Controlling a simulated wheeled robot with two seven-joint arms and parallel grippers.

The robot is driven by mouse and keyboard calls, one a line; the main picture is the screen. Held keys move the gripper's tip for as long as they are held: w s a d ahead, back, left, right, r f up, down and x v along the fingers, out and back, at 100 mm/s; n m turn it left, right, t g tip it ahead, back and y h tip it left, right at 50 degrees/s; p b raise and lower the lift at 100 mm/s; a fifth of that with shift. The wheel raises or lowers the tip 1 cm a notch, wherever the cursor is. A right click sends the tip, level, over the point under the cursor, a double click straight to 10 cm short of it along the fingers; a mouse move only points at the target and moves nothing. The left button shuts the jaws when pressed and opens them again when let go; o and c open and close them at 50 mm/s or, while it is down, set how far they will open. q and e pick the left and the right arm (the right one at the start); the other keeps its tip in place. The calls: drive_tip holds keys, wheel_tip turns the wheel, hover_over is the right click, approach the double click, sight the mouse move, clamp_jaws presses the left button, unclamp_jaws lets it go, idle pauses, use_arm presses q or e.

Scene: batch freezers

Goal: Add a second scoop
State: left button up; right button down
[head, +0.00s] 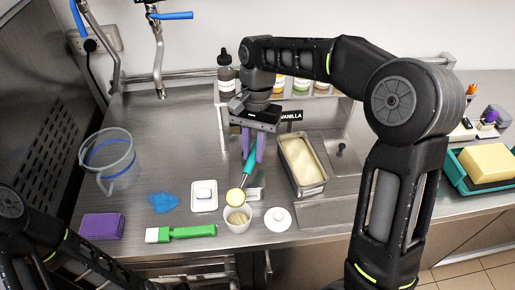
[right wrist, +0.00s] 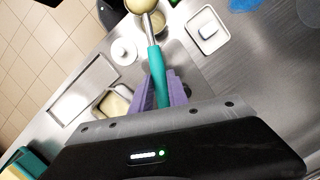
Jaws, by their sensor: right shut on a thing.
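My right gripper (head: 252,158) has purple fingers and is shut on the teal handle of a scoop (head: 249,165); the handle also shows in the right wrist view (right wrist: 157,75). The scoop's head carries a pale yellow ball of ice cream (head: 235,196) just above the rear rim of a white cup (head: 237,224). Something pale beige shows inside the cup; its exact shape is partly hidden. The metal tub of pale ice cream (head: 324,188) stands to the right, near a VANILLA sign (head: 291,116). My left gripper is out of view; only parts of that arm show at lower left.
A round white lid (head: 278,219) lies right of the cup. A white dish (head: 204,203), green-handled brush (head: 188,232), purple cloth (head: 102,227), blue cloth (head: 163,203) and clear container (head: 107,165) are to the left. A teal bin with a yellow sponge (head: 487,163) stands far right.

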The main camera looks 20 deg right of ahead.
drive_tip(key=shift+f, duration=0.1)
idle(0.3)
